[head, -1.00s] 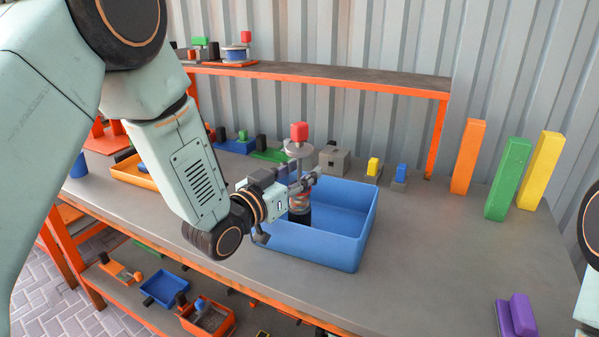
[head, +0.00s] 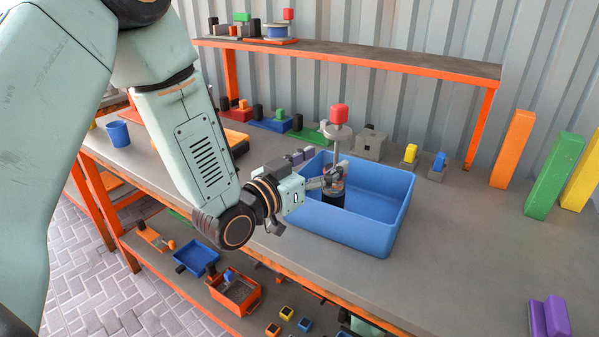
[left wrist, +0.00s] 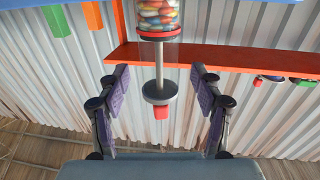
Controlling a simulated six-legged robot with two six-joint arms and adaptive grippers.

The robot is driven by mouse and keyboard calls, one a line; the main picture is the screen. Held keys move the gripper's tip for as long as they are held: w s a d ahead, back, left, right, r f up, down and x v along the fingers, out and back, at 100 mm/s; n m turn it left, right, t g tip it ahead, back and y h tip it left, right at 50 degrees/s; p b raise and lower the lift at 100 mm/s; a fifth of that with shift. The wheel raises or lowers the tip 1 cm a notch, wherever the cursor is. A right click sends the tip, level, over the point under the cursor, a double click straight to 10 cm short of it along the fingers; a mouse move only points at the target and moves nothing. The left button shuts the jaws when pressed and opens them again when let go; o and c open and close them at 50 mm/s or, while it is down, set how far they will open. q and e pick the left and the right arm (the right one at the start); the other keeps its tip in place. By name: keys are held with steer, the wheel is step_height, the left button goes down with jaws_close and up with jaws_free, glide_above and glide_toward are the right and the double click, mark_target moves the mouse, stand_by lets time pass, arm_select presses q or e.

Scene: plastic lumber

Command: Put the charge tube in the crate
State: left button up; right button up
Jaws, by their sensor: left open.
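The charge tube (head: 333,192) stands upright inside the blue crate (head: 362,240), near its left side. It has a dark base, a rod with a grey disc, and a red knob on top. My left gripper (head: 318,168) is open beside the tube, over the crate's left rim. In the left wrist view the charge tube (left wrist: 158,12) appears upside down, with colourful contents, beyond and between the spread purple fingers of my left gripper (left wrist: 160,78). The fingers do not touch it there. My right gripper is not in view.
An orange block (head: 513,148) and a green block (head: 554,175) stand at the bench's right, with a purple piece (head: 550,317) nearer. A raised shelf (head: 350,55) runs behind. Small coloured parts line the back.

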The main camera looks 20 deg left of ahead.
arm_select(q)
steer(key=v, duration=0.7)
steer(key=shift+s+p, duration=0.2)
steer(key=shift+p, duration=0.25)
steer(key=shift+s+a, duration=0.1)
